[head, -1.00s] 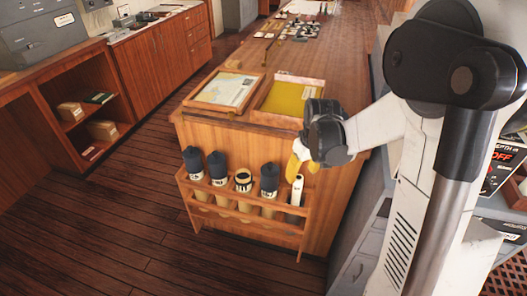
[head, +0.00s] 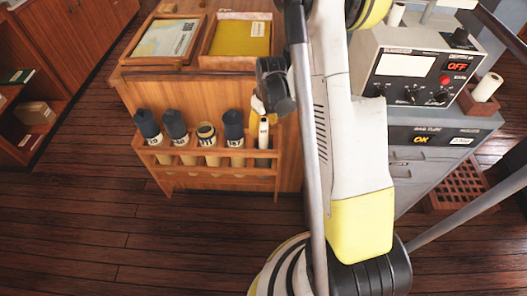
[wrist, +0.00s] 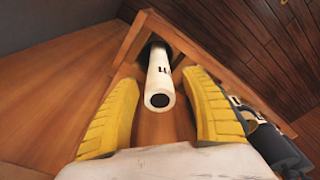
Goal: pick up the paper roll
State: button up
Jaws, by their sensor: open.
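A slim white roll (head: 264,133) with dark lettering stands upright in the right-end slot of the wooden rack (head: 222,171). In the wrist view the white roll (wrist: 160,84) shows a dark round end and lies between my two yellow fingers. My gripper (head: 262,112) is open just at the top of this roll, with a finger on each side and gaps visible in the wrist view (wrist: 160,78). Another white roll (head: 487,87) stands by the grey instrument at right, and one more (head: 396,14) is above it. I cannot tell which one is the paper roll.
Several dark-capped tubes (head: 175,125) and an open-topped one (head: 206,134) fill the slots left of the white roll. The rack is fixed to a wooden cabinet (head: 275,90). A grey instrument (head: 410,65) stands at right. The plank floor (head: 90,220) at left is clear.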

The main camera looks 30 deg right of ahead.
jog(key=f, duration=0.2)
jog(key=shift+w+f+b, duration=0.2)
jog(key=shift+f+b, duration=0.1)
jog(key=shift+b, duration=0.05)
jog(key=shift+r, duration=0.1)
grip_shut()
notch_tip(320, 180, up, 34)
jog(key=p, duration=1.4)
